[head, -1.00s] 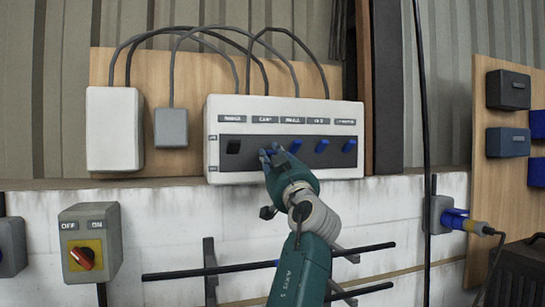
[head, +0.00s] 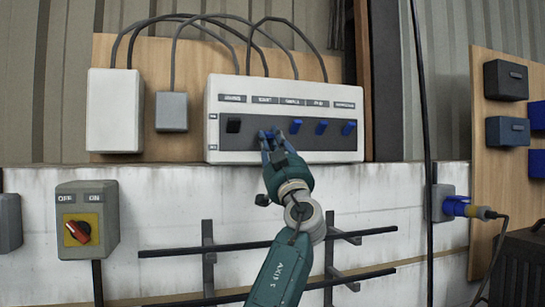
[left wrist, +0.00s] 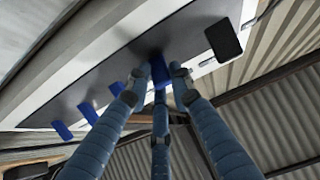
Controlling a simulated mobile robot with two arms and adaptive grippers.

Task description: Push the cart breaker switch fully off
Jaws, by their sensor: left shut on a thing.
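The white breaker panel (head: 212,140) has a dark strip with a black switch (head: 233,125) at the left and several blue switches to its right. The cart breaker switch is the blue one second from the left, below a blurred label. My left gripper (head: 268,138) is at it in the head view, and its fingers hide most of the switch. In the left wrist view, the fingers close around the blue cart switch (left wrist: 159,86), with the black switch (left wrist: 223,37) at upper right. Whether the cart switch is up or down is hidden. My right gripper is not in view.
The neighbouring blue switch (head: 296,126) stands close to the right of my fingers. A grey box with a red rotary knob (head: 77,231) is at lower left. Dark horizontal bars (head: 180,248) run below the panel. A black cable (head: 424,120) hangs at right.

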